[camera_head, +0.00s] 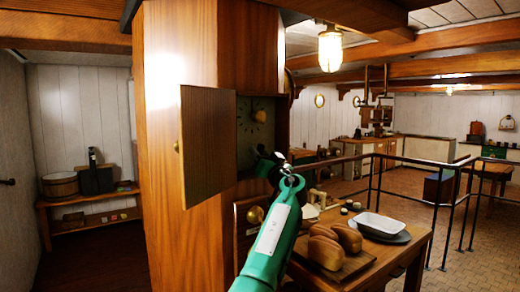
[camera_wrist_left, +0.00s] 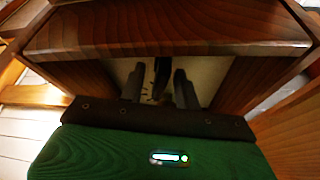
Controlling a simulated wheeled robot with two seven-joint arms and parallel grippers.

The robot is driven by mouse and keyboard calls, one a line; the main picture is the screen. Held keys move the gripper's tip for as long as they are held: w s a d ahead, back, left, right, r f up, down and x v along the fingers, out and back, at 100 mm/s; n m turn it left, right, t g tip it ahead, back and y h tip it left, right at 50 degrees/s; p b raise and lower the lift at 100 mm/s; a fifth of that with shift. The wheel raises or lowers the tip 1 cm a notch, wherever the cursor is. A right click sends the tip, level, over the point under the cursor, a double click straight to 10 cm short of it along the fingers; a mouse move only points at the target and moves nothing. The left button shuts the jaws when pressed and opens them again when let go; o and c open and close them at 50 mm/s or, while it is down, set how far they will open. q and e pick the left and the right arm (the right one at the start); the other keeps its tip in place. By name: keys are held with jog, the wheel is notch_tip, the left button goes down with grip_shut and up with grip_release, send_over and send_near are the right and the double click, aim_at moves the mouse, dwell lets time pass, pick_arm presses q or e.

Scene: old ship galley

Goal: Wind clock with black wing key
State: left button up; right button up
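The clock (camera_head: 256,118) sits in a recess of a tall wooden case, behind an open wooden door (camera_head: 208,142). Its dial is partly visible. My left gripper (camera_head: 268,166), on a green arm, is at the lower part of the recess, overlapping the dial's bottom edge. In the left wrist view the two grey fingers (camera_wrist_left: 159,88) reach toward the pale dial (camera_wrist_left: 205,78) and stand apart. A slim black piece (camera_wrist_left: 161,76) shows between them, with pale gaps at its sides. It may be the black wing key; its shape is unclear. My right gripper is out of view.
The case's wooden top edge (camera_wrist_left: 165,32) hangs close above the fingers. A brass knob (camera_head: 255,215) is on the case below the recess. At right stands a table with bread (camera_head: 326,252) and a white dish (camera_head: 380,224); black railings (camera_head: 410,160) run behind.

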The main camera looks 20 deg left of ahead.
pick_arm(q)
jog(key=shift+w+a+r, duration=0.1)
jog(key=shift+w+a, duration=0.05)
jog(key=shift+a, duration=0.05)
grip_shut()
jog(key=shift+m+h, duration=0.3)
